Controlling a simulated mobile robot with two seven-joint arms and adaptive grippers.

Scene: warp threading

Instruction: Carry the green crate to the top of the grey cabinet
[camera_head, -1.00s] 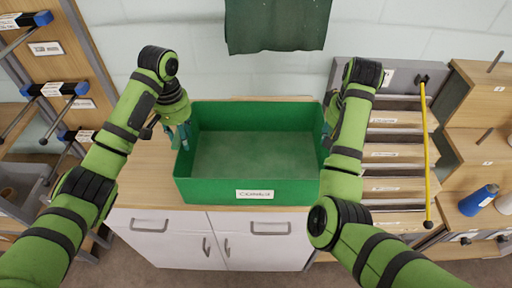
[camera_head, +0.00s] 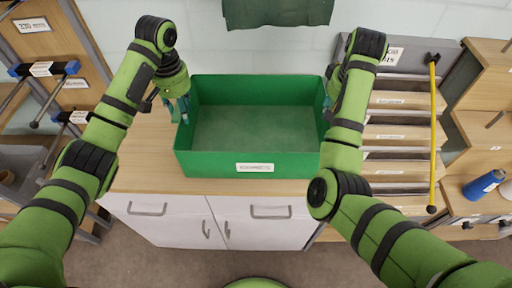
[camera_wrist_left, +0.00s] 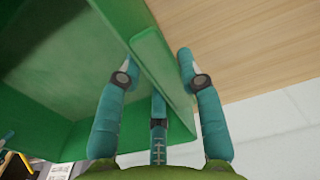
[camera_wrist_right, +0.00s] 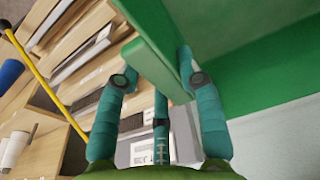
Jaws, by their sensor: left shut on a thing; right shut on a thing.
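The green crate (camera_head: 254,163) is open-topped, looks empty and has a white label on its front. It appears level over the wooden top (camera_head: 145,165) of the pale grey cabinet (camera_head: 170,229); I cannot tell whether it rests there or hangs just above. My left gripper (camera_head: 180,112) is shut on the crate's left wall. The left wrist view shows its fingers (camera_wrist_left: 160,60) on both sides of the rim. My right gripper (camera_wrist_right: 159,57) is shut on the opposite wall's rim; in the head view its arm mostly hides it.
A slanted rack (camera_head: 400,130) with a yellow rod (camera_head: 433,130) stands close on the right. Wooden steps hold a blue bottle (camera_head: 484,185) farther right. A rod rack (camera_head: 42,69) stands at left. A dark green cloth (camera_head: 277,10) hangs on the wall behind.

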